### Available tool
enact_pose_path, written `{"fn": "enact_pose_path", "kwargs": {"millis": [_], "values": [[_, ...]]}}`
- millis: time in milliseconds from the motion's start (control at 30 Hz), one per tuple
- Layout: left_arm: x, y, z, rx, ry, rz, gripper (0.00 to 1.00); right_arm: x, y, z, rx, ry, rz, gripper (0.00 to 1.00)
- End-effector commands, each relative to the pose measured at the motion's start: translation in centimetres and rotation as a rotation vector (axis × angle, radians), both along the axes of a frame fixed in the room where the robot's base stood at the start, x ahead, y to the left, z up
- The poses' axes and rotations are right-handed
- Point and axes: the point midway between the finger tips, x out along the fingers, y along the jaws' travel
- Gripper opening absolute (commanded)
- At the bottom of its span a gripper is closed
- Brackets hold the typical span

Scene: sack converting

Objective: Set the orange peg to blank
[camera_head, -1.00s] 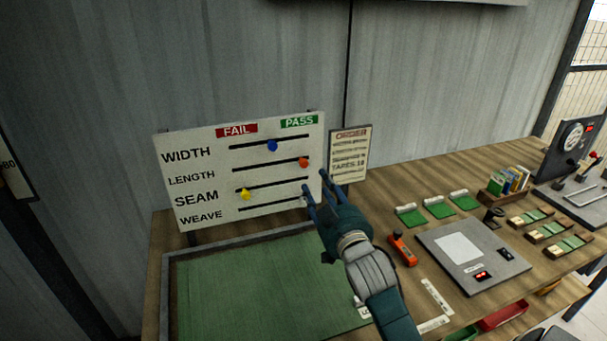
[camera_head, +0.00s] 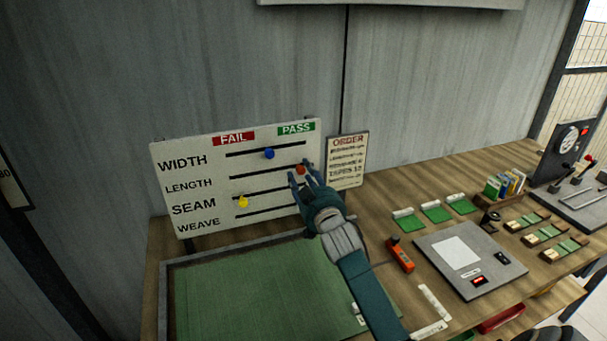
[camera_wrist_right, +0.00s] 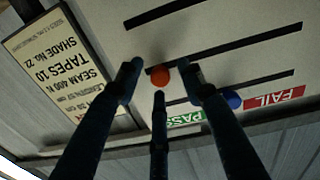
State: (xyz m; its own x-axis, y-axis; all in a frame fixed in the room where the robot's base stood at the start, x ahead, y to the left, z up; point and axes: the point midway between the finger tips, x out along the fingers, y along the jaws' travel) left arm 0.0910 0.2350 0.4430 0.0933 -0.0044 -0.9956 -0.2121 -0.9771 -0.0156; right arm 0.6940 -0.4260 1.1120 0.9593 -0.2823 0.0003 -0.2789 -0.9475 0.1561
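The white board (camera_head: 215,150) stands upright with slots labelled WIDTH, LENGTH, SEAM and WEAVE, a red FAIL tag and a green PASS tag. The orange peg (camera_head: 300,170) sits at the right, PASS-side end of the LENGTH slot; it also shows in the right wrist view (camera_wrist_right: 160,76). The blue peg (camera_head: 269,153) is near the middle of the WIDTH slot. The yellow peg (camera_head: 243,201) is at the left end of the SEAM slot. My right gripper (camera_head: 301,177) is open, its fingers spread around the orange peg; contact is unclear. My left gripper is out of view.
An order card (camera_head: 347,161) stands just right of the board, close to my right gripper. A green mat (camera_head: 250,295) lies below the board. An orange handheld tool (camera_head: 400,254), a grey panel (camera_head: 470,260) and green pads (camera_head: 436,211) lie on the bench to the right.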

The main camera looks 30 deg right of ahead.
Motion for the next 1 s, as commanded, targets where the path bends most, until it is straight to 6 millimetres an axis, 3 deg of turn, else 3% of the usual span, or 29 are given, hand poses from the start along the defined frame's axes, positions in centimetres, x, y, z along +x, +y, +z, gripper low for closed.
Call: {"fn": "enact_pose_path", "kwargs": {"millis": [200,400,667,1000], "values": [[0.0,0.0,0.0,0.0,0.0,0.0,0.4,0.0,0.0,0.0,0.0,0.0,0.0,0.39],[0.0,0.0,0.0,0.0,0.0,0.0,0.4,0.0,0.0,0.0,0.0,0.0,0.0,0.01],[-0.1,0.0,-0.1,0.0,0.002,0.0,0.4,0.1,0.4,-0.2,0.003,0.001,0.001,0.0],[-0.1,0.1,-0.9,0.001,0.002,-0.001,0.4,1.7,7.1,-0.5,0.007,0.006,0.001,0.0]]}}
